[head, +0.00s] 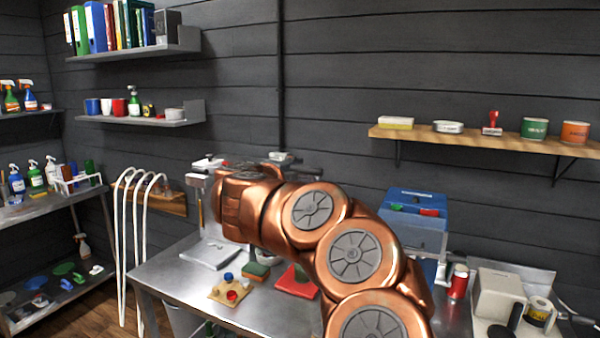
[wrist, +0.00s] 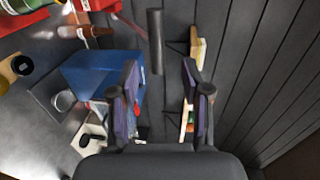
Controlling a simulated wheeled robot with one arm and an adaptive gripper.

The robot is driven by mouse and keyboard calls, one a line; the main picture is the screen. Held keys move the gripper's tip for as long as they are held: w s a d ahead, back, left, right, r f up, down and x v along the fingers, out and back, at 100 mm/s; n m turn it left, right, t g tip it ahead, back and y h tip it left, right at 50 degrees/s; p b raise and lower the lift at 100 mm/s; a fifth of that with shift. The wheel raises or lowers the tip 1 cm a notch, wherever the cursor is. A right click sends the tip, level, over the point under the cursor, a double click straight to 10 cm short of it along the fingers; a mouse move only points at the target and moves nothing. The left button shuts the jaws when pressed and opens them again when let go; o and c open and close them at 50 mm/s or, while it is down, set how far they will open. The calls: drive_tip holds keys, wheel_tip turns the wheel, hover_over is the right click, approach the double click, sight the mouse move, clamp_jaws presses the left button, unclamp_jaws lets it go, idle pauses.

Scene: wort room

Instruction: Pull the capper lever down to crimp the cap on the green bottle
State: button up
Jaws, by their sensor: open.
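In the wrist view my gripper (wrist: 160,72) is open and empty, with its two dark fingers spread. A black cylindrical bar (wrist: 155,42), which looks like the capper lever handle, lies ahead of the fingertips, between their lines and apart from them. A red part (wrist: 95,4), possibly the capper, is cut off at the top edge. A reddish-brown bottle (wrist: 84,32) is near it. A green object (wrist: 24,6), perhaps a bottle, is cut off at the top left. In the head view my copper arm hides most of the capper area; a red base (head: 297,281) shows beside it.
A blue box (head: 415,207) stands behind the arm on the steel table (head: 160,275); it also shows in the wrist view (wrist: 100,72). A wooden shelf (head: 480,142) is on the right wall. A wooden block with colored caps (head: 230,291) and a sponge (head: 256,271) lie in front.

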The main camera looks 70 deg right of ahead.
drive_tip(key=shift+v, duration=1.85)
drive_tip(key=shift+w, duration=0.1)
